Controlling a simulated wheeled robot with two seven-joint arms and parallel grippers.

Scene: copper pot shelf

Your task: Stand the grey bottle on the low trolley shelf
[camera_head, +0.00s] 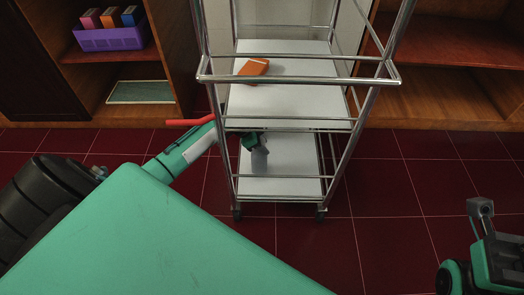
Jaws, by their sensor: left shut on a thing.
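The steel trolley (232,180) stands ahead, with white shelves. My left arm reaches in from the left, through the trolley's side, under the middle shelf. My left gripper (251,141) is shut on the grey bottle (259,160), which shows small and dim below it. The bottle looks roughly upright over the low trolley shelf (285,184). I cannot tell whether its base touches that shelf. The middle shelf's edge and my gripper hide its top. My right gripper (481,208) is at the right edge, away from the trolley; its jaws are unclear.
An orange box (254,68) lies on the shelf above. A thin red bar (190,122) shows beside my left arm. Trolley posts and rails closely surround the low shelf. A purple bin (112,38) sits in the left cabinet. The dark red tiled floor is clear on the right.

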